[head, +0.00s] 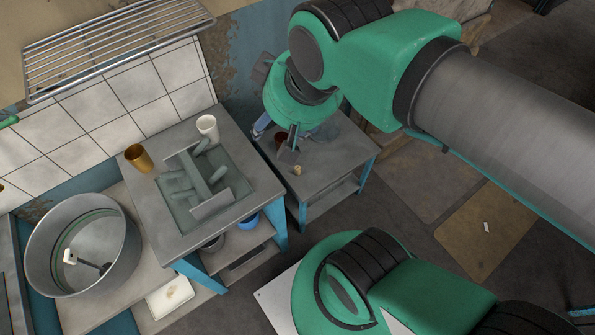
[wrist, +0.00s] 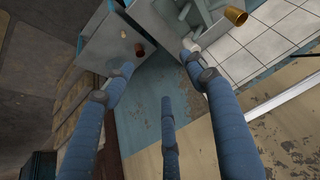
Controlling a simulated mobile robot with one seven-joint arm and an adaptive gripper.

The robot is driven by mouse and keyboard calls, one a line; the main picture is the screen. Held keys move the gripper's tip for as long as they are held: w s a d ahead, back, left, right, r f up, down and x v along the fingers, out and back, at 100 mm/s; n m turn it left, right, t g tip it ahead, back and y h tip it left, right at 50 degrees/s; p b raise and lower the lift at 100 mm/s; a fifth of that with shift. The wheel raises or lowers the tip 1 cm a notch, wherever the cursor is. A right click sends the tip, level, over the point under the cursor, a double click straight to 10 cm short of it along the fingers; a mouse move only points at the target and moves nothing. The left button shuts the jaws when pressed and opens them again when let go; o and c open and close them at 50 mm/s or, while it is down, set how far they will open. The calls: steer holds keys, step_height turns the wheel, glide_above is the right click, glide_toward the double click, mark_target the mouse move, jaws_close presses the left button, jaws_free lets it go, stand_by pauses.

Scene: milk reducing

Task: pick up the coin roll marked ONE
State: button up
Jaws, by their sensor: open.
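A small beige cylinder (head: 297,170), possibly the coin roll, stands near the front edge of the small grey side table (head: 325,180). A small pale object (wrist: 123,34) on that table in the wrist view looks like the same one. No marking ONE is readable on it. My gripper (head: 279,140) is above the side table, up and left of the cylinder in the head view. Its blue fingers (wrist: 160,80) are spread wide with nothing between them in the wrist view. The gripper hides part of the table's back.
A reddish-brown cup (wrist: 139,49) stands on the side table, close to the cylinder. The workbench (head: 190,240) at left holds a white cup (head: 208,127), a gold cup (head: 138,158) and a grey tray of shapes. A small white object (head: 486,227) lies on the floor at right.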

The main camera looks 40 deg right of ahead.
steer(key=shift+w, duration=0.15)
steer(key=shift+c, duration=0.4)
steer(key=w+d+f+m+g, duration=0.1)
steer(key=w+d+f+m, duration=0.25)
steer(key=w, duration=0.45)
steer(key=w+d+f+m+g, duration=0.1)
steer(key=w+d+f+m, duration=0.1)
steer(key=w+f+m, duration=0.4)
steer(key=m+g+p, duration=0.2)
steer(key=m+g, duration=0.2)
steer(key=m, duration=1.6)
glide_above(298, 167)
step_height(298, 167, down, 47)
steer(key=shift+a+f, duration=0.15)
steer(key=shift+f, duration=0.15)
steer(key=shift+n, duration=0.25)
steer(key=shift+f+b, duration=1.05)
steer(key=shift+f, duration=3.25)
